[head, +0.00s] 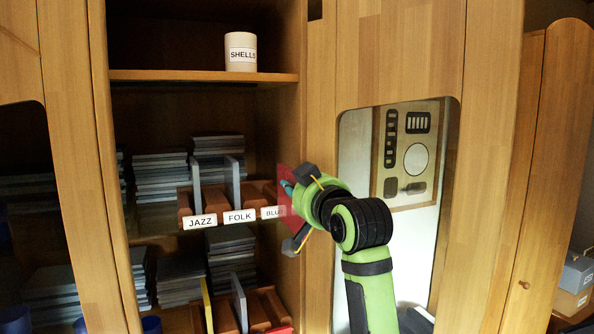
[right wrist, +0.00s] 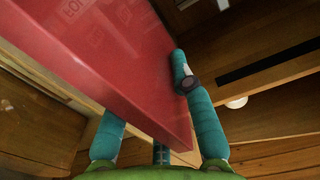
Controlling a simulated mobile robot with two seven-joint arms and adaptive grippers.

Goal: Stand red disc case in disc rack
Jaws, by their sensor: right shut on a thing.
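My right gripper (head: 291,190) is shut on the red disc case (head: 284,210), at the right side of the cabinet opening. The case stands on edge and partly covers the BLUES label. In the right wrist view the red case (right wrist: 105,55) runs between the teal fingers (right wrist: 155,110). The wooden disc rack (head: 184,204) is on the middle shelf, labelled JAZZ, FOLK and BLUES, with grey cases standing in it. The red case overlaps the rack's right end; whether it touches the rack is hidden. My left gripper is not in view.
Stacks of grey cases (head: 160,175) fill the shelf left of and behind the rack. A lower rack (head: 267,305) holds a yellow and a grey case. A SHELLS jar (head: 240,52) stands on the upper shelf. The cabinet side wall (head: 294,120) is close to the gripper.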

